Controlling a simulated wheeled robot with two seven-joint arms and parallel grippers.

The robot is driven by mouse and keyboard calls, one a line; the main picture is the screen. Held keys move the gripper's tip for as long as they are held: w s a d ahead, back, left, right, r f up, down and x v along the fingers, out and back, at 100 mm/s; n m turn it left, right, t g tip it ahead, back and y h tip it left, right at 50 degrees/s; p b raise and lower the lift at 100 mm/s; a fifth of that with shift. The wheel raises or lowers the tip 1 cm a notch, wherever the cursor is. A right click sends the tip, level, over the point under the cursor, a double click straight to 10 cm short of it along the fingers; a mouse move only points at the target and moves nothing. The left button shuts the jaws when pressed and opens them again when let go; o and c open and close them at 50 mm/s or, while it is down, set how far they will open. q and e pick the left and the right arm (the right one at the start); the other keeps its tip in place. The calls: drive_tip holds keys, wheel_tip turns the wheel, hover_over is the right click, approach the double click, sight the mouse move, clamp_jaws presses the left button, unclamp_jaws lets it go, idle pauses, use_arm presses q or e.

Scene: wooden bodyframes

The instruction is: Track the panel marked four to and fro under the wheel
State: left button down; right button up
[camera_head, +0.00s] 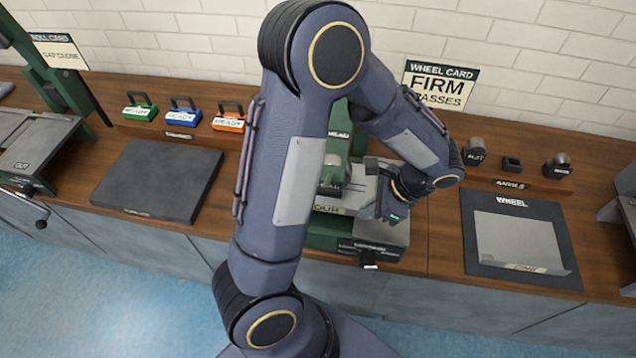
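A grey metal panel (354,190) lies in the green wheel machine (322,236) at the middle of the bench. Its front label ends in "OUR"; the rest is hidden behind my arm. A grey rounded wheel part (333,163) stands just above it, partly covered. My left arm crosses in front, and its gripper (384,204) is at the panel's right edge, pointing down-left. Its fingers are small and dark, so I cannot tell whether they grip the panel. My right gripper is not in view.
A second grey panel (520,243) lies on a dark mat marked WHEEL (470,225). Behind it is an anvil rack (515,182). A card reading FIRM PASSES (438,86) stands behind. A bare dark mat (160,182) and coloured blocks (183,113) are left.

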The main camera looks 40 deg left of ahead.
use_arm(q)
drive_tip(key=shift+s+a, duration=0.3)
drive_tip(key=shift+a, duration=0.2)
drive_tip(key=shift+s+a, duration=0.3)
drive_tip(key=shift+a, duration=0.2)
drive_tip(key=c, duration=1.6)
unclamp_jaws()
drive_tip(key=shift+o, duration=0.5)
drive_tip(key=o, duration=0.5)
drive_tip(key=shift+c, duration=0.2)
drive_tip(key=shift+d, duration=0.1)
drive_tip(key=shift+w+d, duration=0.45)
drive_tip(key=shift+d, duration=0.25)
drive_tip(key=shift+w+d, duration=0.4)
drive_tip(key=shift+d, duration=0.25)
drive_tip(key=shift+w+d, duration=0.45)
drive_tip(key=shift+d, duration=0.25)
drive_tip(key=shift+r+p, duration=0.15)
drive_tip(key=shift+p, duration=0.15)
